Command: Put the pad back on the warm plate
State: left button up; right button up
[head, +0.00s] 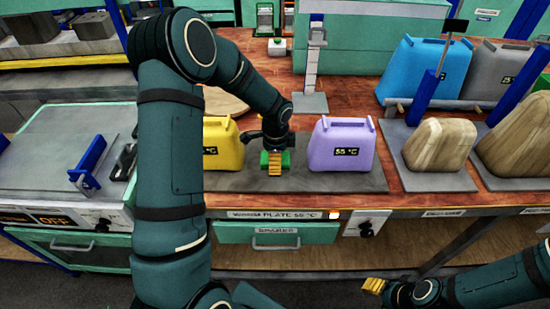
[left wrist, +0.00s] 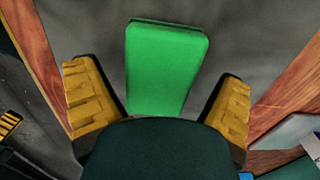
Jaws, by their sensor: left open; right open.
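The green pad (left wrist: 165,70) lies on the grey warm plate (head: 350,181), as the left wrist view shows. In the head view, only bits of the pad (head: 287,158) show around my left gripper (head: 272,170). My left gripper (left wrist: 155,85) is open just above the pad, with a yellow finger to each side and a gap between fingers and pad. My right gripper (head: 373,286) is open and empty, low in front of the bench.
A drawer (head: 275,233) is below the plate.

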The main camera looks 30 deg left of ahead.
pick_arm(q)
notch_tip(320, 180, up, 12)
jog(key=p, duration=0.2)
jog(key=shift+d, duration=0.15)
jog(key=shift+s, duration=0.15)
dwell(0.4)
